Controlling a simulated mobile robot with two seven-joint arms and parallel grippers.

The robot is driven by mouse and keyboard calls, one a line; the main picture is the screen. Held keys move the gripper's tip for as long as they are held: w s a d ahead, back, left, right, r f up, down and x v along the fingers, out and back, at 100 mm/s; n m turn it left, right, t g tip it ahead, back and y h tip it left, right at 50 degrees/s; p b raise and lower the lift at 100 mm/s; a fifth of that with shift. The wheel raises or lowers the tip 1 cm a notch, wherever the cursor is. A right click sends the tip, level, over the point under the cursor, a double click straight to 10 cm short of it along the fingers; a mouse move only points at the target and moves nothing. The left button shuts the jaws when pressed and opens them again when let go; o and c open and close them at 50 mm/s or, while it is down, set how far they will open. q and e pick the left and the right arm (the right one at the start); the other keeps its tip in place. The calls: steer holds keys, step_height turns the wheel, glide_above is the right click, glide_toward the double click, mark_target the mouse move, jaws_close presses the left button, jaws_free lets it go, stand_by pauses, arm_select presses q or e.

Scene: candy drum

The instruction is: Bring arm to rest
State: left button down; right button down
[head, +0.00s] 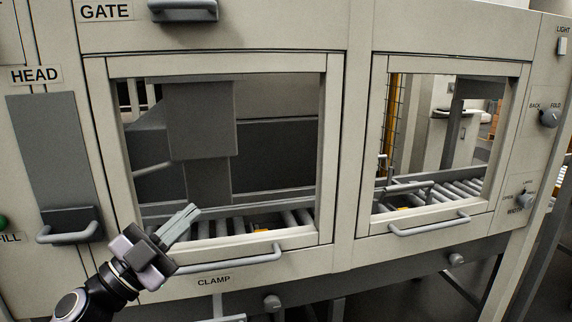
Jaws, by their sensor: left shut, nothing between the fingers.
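My left gripper (180,224) comes in from the lower left in the head view. Its fingers are shut with nothing between them and point up and to the right. It overlaps the lower left corner of the left window in the picture, near the left end of the grey handle (232,261) above the CLAMP label. I cannot tell whether it touches the panel. My right gripper is not in view.
A pale machine front (357,150) fills the view. A HEAD panel handle (69,228) is left, a GATE handle (183,8) above, and a right window handle (430,226) sticks out. Knobs (549,117) sit at the right. Rollers (462,190) show behind the windows.

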arm_select(q)
steer(key=s+a+f+n+y, duration=0.1)
steer(key=s+f+n+y, duration=0.35)
steer(key=f, duration=0.55)
steer(key=s+a+f+n+g+y, duration=0.1)
steer(key=s+a+f+n+y, duration=0.25)
steer(key=f, duration=0.65)
steer(key=s+f+n+y, duration=0.4)
steer(key=f+n+y, duration=0.15)
steer(key=f, duration=0.45)
steer(key=s+f+n+g, duration=0.2)
steer(key=s+f+g, duration=0.3)
steer(key=s+f, duration=0.5)
steer(key=shift+s+d, duration=0.3)
steer(key=shift+s, duration=0.4)
steer(key=c, duration=1.8)
jaws_free()
steer(key=shift+y, duration=0.25)
